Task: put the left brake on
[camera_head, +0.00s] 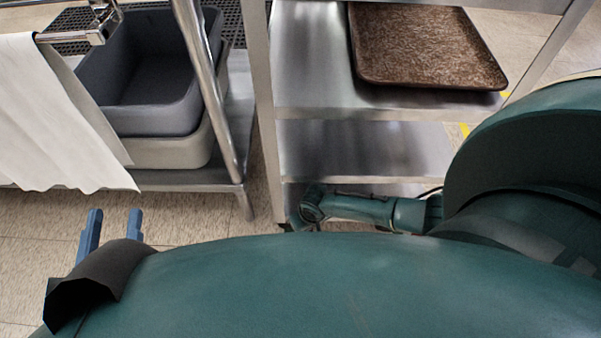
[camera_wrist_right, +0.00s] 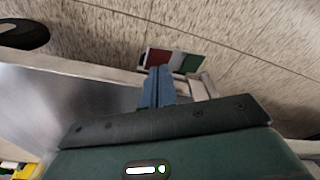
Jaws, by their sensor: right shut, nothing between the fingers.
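My right gripper (camera_wrist_right: 158,72) is shut and empty in the right wrist view. Its blue fingertips are right at a small plate with red, white and green bands (camera_wrist_right: 187,62), low over the floor; I cannot tell whether they touch. A pale bar lies just right of the fingers. I cannot make out a brake lever for certain. In the head view my right forearm reaches left, low in front of the steel rack (camera_head: 262,120), and its fingers are not clear there. My left gripper (camera_head: 114,216) is open and empty above the floor at the lower left.
A brown tray (camera_head: 425,48) lies on the rack's upper shelf. A grey tub (camera_head: 150,118) sits on a steel table to the left, with a white cloth (camera_head: 45,115) hanging in front. A dark rounded object (camera_wrist_right: 22,35) shows in the wrist view. Tiled floor is free at left.

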